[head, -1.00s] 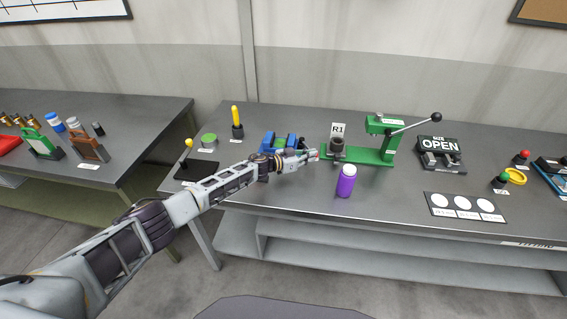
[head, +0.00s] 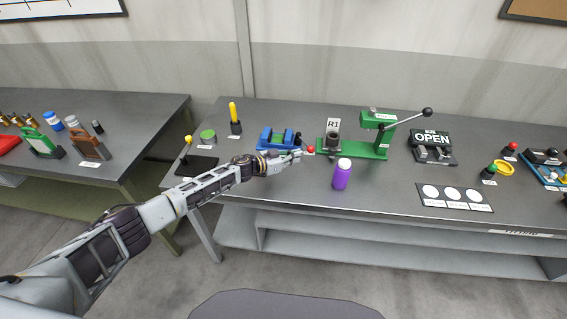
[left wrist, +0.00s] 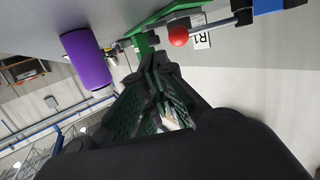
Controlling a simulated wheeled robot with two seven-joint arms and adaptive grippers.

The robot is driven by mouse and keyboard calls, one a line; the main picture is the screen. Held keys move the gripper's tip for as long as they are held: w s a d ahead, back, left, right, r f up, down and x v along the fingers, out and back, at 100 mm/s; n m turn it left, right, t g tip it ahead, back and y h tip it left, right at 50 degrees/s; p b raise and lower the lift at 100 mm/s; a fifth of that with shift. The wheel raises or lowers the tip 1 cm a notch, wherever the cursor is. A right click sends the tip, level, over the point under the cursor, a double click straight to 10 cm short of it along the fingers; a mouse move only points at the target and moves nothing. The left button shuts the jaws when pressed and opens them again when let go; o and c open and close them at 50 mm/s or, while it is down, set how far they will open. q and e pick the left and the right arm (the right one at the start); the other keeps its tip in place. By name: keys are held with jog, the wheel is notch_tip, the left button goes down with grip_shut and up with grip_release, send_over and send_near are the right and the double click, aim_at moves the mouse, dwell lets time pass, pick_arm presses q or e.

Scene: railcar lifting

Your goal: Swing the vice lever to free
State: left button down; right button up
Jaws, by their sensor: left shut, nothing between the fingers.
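The blue vice (head: 270,137) stands on the workbench, left of the green press. Its lever ends in a red knob (head: 310,149), just beyond my left fingertips in the head view. In the left wrist view the red knob (left wrist: 178,36) sits on a grey rod (left wrist: 210,27), which runs right to a dark piece beside the blue vice body (left wrist: 270,6). My left gripper (head: 299,154) is shut and empty in front of the vice. Its fingers (left wrist: 158,62) show just below the knob; whether they touch it I cannot tell. My right gripper is not in view.
A purple bottle (head: 341,176) stands right of my gripper, near the front. The green press (head: 370,149) with its long handle and the R1 sign (head: 333,125) stand behind it. A yellow-handled tool (head: 234,115) and green disc (head: 208,135) are to the left.

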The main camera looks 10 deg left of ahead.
pick_arm(q)
jog(key=s+a+r, duration=0.1)
jog(key=s+a, duration=0.2)
jog(key=s, duration=0.2)
jog(key=shift+s+a+r, duration=0.15)
jog(key=shift+s+a, duration=0.15)
jog(key=shift+a, duration=0.1)
dwell(0.7)
